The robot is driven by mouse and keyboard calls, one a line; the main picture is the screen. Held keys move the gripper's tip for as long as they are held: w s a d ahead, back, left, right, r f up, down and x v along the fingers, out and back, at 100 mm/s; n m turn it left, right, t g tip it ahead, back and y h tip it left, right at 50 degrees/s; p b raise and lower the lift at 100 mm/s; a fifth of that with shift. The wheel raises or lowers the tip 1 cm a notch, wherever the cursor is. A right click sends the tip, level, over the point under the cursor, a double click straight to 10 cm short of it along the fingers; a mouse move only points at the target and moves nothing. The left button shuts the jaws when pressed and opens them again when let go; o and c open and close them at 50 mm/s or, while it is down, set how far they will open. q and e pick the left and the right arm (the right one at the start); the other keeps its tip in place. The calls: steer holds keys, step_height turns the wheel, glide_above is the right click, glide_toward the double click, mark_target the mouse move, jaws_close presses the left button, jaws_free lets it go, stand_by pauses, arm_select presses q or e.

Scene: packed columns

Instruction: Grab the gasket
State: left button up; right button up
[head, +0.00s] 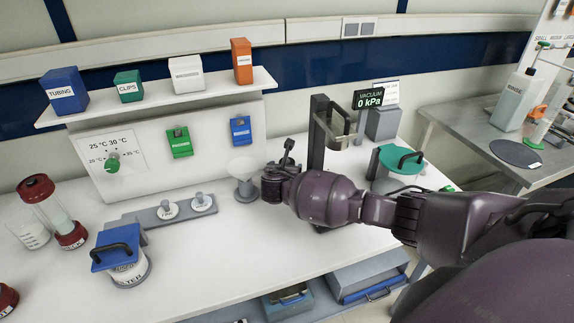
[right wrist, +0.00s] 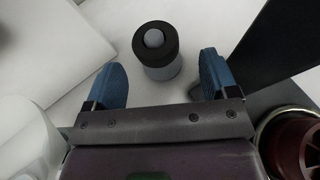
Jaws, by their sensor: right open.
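A black ring, which looks like the gasket (right wrist: 152,52), sits around the top of a short grey post (right wrist: 162,72) in the right wrist view. The post's rounded light-grey tip shows through the ring. My right gripper (right wrist: 162,78) is open, with one blue finger to the left of the post and one to the right. The post and ring lie ahead of the fingers, apart from both. In the head view my right gripper (head: 275,182) is over the bench beside a white funnel; I cannot make out the gasket clearly there. My left gripper is not in view.
The white funnel (head: 242,168) stands just left of my right gripper. A dark upright stand (head: 318,135) rises behind it. A blue-lidded jar (head: 120,258) and a grey rail (head: 160,214) are to the left. The front middle of the bench (head: 230,245) is clear.

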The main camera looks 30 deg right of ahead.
steer(key=shift+b+x, duration=0.3)
steer(key=shift+x, duration=1.85)
steer(key=shift+w+a+r, duration=0.1)
steer(key=shift+w+a, duration=0.05)
steer(key=shift+w, duration=0.05)
steer(key=c, duration=1)
